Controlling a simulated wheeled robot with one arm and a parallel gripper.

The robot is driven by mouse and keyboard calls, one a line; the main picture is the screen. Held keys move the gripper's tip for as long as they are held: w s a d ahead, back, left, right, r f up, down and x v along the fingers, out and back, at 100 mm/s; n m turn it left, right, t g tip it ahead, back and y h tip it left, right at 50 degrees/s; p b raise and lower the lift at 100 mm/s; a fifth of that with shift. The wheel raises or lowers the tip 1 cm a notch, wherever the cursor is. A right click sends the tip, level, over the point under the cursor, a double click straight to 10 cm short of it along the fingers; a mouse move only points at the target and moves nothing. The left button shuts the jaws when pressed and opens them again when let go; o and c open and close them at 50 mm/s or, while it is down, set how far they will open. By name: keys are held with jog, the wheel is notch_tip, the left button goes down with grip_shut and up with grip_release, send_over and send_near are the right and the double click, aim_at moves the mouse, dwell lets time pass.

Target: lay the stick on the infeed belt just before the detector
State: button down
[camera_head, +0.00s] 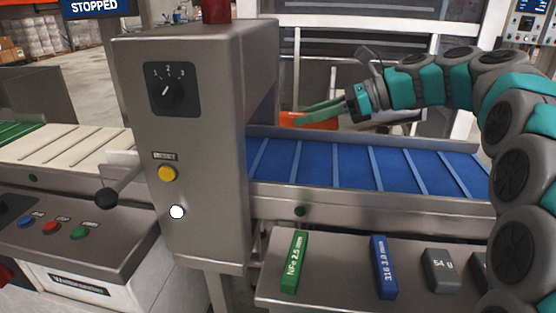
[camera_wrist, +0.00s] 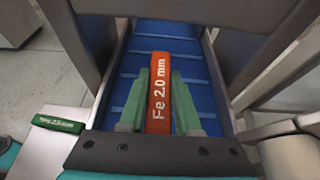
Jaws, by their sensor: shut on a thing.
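The stick, a red-orange bar marked "Fe 2.0 mm" (camera_wrist: 160,88), is between the green fingers of my gripper (camera_wrist: 156,98) in the wrist view. In the head view my gripper (camera_head: 318,112) is shut on it, and the stick (camera_head: 308,121) shows as orange below and behind the fingers. It appears above the far side of the blue cleated belt (camera_head: 345,165), close to the detector's right side. The belt also shows under the stick in the wrist view (camera_wrist: 158,36). The detector (camera_head: 205,120) is a grey metal housing over the belt line.
A cream belt (camera_head: 75,145) leaves the detector's left side. A shelf in front (camera_head: 345,275) holds a green stick (camera_head: 295,262), a blue stick (camera_head: 384,267) and grey weights (camera_head: 441,270). A control panel (camera_head: 60,225) stands at left. The visible blue belt is clear.

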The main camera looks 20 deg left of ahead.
aim_at(305, 168)
notch_tip(305, 168, down, 10)
jog(key=shift+r+b, duration=0.1)
jog(key=shift+b, duration=0.6)
jog(key=c, duration=0.6)
grip_release()
jog(key=v, duration=1.2)
jog(key=shift+p, duration=0.4)
